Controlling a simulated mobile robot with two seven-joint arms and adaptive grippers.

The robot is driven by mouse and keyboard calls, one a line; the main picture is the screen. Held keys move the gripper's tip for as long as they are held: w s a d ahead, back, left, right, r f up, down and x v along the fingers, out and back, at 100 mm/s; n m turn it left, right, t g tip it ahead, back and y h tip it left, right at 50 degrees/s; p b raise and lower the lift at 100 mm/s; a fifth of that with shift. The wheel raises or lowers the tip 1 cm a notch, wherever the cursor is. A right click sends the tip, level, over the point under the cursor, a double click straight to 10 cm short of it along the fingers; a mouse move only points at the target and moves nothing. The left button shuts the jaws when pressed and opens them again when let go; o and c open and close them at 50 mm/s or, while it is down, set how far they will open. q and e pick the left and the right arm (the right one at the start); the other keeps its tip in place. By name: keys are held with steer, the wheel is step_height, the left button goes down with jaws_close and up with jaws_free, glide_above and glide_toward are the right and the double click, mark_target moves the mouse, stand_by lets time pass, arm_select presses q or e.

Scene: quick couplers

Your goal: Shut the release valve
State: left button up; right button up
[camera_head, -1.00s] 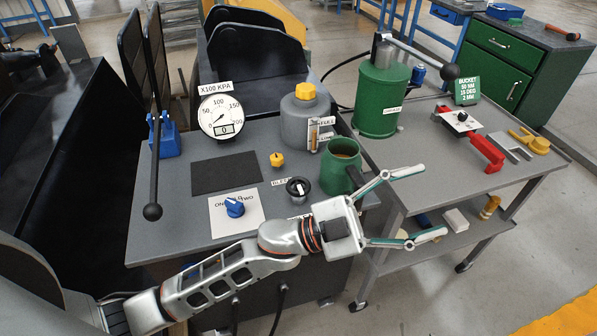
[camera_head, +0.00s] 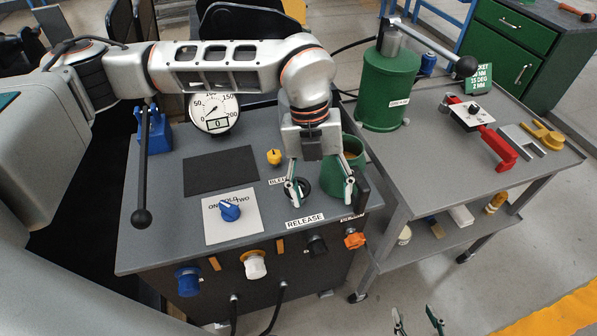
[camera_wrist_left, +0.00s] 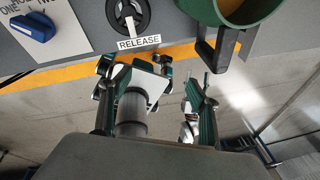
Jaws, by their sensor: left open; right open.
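The release valve (camera_head: 303,189) is a round black knob with a pale pointer on the console top, behind the white RELEASE label (camera_head: 305,221). My left gripper (camera_head: 322,184) points down over the console, open, with one finger in front of the valve and the other by the green mug (camera_head: 338,178). I cannot tell whether that finger touches the valve. My right gripper (camera_head: 417,320) shows only its open fingertips at the bottom edge, far from the valve.
The mug's dark handle (camera_head: 363,188) stands close right of the left gripper. A blue selector knob (camera_head: 230,211) and a yellow knob (camera_head: 274,157) are nearby. Coloured couplers, including a white one (camera_head: 255,265), line the console front. A grey cart (camera_head: 440,190) stands at right.

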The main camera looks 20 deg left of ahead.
arm_select(q)
steer(key=w+a, duration=0.1)
steer(key=a, duration=0.1)
steer(key=w+a+r+n+t+y, duration=0.1)
steer(key=w+a, duration=0.1)
steer(key=w+a+r+y, duration=0.1)
steer(key=w+a, duration=0.1)
steer(key=shift+w+a+r+n+t, duration=0.15)
steer(key=shift+a+n+t, duration=0.15)
steer(key=shift+a+n, duration=0.1)
steer(key=shift+w+a, duration=0.1)
steer(key=shift+w, duration=0.05)
step_height(320, 180, down, 8)
steer(key=shift+r, duration=0.2)
steer(key=shift+c, duration=0.4)
steer(key=c, duration=1)
